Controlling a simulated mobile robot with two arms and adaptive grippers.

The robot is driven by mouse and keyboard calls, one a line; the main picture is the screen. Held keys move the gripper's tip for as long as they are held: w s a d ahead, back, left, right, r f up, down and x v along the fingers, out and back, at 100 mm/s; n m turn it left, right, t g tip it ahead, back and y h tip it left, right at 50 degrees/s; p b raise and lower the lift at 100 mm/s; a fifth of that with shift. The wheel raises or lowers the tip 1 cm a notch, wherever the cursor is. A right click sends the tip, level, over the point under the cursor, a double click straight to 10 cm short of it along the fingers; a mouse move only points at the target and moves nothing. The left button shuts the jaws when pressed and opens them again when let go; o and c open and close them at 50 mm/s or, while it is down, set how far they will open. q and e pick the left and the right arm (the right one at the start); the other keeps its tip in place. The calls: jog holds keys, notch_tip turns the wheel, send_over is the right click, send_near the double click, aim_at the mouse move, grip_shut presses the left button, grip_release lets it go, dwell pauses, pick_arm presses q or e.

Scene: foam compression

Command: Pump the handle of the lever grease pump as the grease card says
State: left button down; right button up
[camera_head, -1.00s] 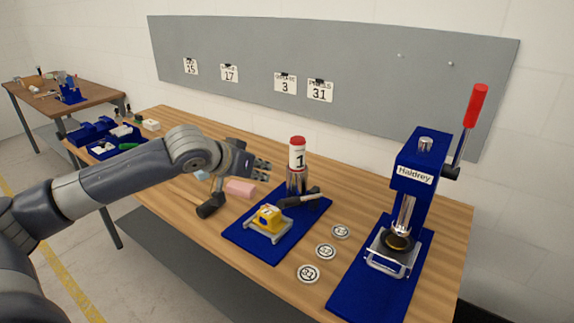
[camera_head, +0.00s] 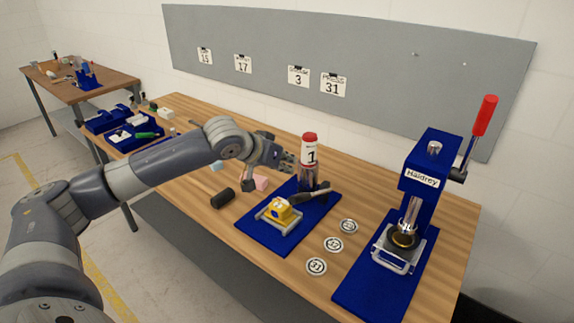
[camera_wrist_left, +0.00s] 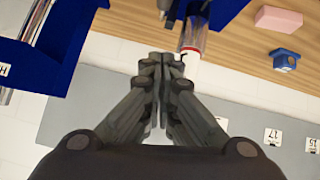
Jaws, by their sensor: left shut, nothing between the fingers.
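The lever grease pump (camera_head: 309,176) stands on a blue base plate (camera_head: 262,236). It has a metal body and a white and red top marked 1. Its dark handle (camera_head: 316,195) sticks out low, over the plate. A yellow block (camera_head: 280,211) sits in a metal cradle in front of it. The grease card (camera_head: 298,77) on the grey board shows 3. My left gripper (camera_head: 289,162) is shut and empty, just left of the pump's upper body. In the left wrist view its closed fingers (camera_wrist_left: 165,62) are beside the pump's cylinder (camera_wrist_left: 193,38). Whether they touch is unclear.
The blue Haldrey press (camera_head: 430,165) with a red-gripped lever stands at the right. Three round tokens (camera_head: 334,244) lie between the plates. A dark cylinder (camera_head: 222,198) and a pink block (camera_head: 260,182) lie left of the pump. Blue trays (camera_head: 135,138) are farther left.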

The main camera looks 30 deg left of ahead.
pick_arm(q)
jog(key=w+f+p, duration=0.1)
jog(key=f, duration=0.1)
jog(key=w+d+f+p, duration=0.1)
jog(key=w+f+p, duration=0.1)
jog(key=f, duration=0.1)
jog(key=w+f+p, duration=0.1)
jog(key=f, duration=0.1)
jog(key=shift+w+d+f, duration=0.15)
jog(key=shift+f, duration=0.05)
jog(key=shift+s+f, duration=0.3)
jog(key=shift+f, duration=0.15)
jog(key=shift+w+d, duration=0.1)
jog(key=shift+w, duration=0.05)
